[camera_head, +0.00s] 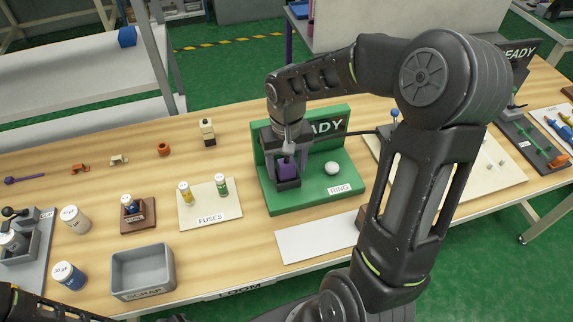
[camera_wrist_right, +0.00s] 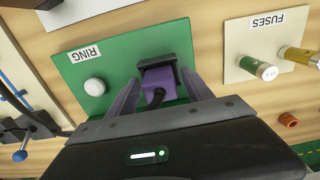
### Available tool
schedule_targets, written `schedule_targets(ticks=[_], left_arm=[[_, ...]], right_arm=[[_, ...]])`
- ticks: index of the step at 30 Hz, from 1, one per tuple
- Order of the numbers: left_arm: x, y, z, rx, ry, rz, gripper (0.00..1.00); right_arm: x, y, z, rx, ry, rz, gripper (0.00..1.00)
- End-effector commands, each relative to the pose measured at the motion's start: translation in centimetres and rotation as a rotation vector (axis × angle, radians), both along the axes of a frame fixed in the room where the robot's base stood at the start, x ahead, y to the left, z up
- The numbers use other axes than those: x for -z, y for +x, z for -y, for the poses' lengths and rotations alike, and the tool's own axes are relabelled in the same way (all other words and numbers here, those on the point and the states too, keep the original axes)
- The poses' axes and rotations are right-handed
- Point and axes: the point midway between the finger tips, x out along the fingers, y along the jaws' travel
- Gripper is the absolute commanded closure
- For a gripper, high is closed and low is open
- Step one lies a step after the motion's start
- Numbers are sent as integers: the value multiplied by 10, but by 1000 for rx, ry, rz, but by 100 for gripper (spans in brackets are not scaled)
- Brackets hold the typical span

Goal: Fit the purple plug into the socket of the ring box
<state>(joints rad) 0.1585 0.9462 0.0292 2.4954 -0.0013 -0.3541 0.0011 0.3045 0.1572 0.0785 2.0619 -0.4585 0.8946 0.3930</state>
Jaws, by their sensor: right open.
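The green ring box (camera_head: 318,197) stands on the table, with a RING label, a white knob (camera_head: 331,168) and a partly covered display ending in "ADY". The purple plug (camera_head: 286,167) is at the black socket (camera_head: 288,184) on the box's left side. In the right wrist view the plug (camera_wrist_right: 158,79) has its front end at the socket (camera_wrist_right: 180,60); how deep it sits I cannot tell. My right gripper (camera_head: 287,158) is open, its fingers on either side of the plug. My left gripper is not in view.
A FUSES board (camera_head: 208,214) with two fuses lies left of the box. A grey scrap bin (camera_head: 142,271) and several white-capped jars stand at the front left. A white sheet (camera_head: 310,241) lies in front of the box. A dark cable (camera_head: 362,132) runs right from the box.

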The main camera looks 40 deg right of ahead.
Motion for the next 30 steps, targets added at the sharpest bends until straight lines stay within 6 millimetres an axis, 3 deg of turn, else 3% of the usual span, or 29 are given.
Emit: schedule_targets(ticks=[8,21,30], left_arm=[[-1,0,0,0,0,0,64],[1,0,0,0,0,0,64],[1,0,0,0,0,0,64]], right_arm=[[-27,1,1,1,-3,4,40],[-111,1,0,0,-1,3,40],[-123,0,0,0,0,0,40]])
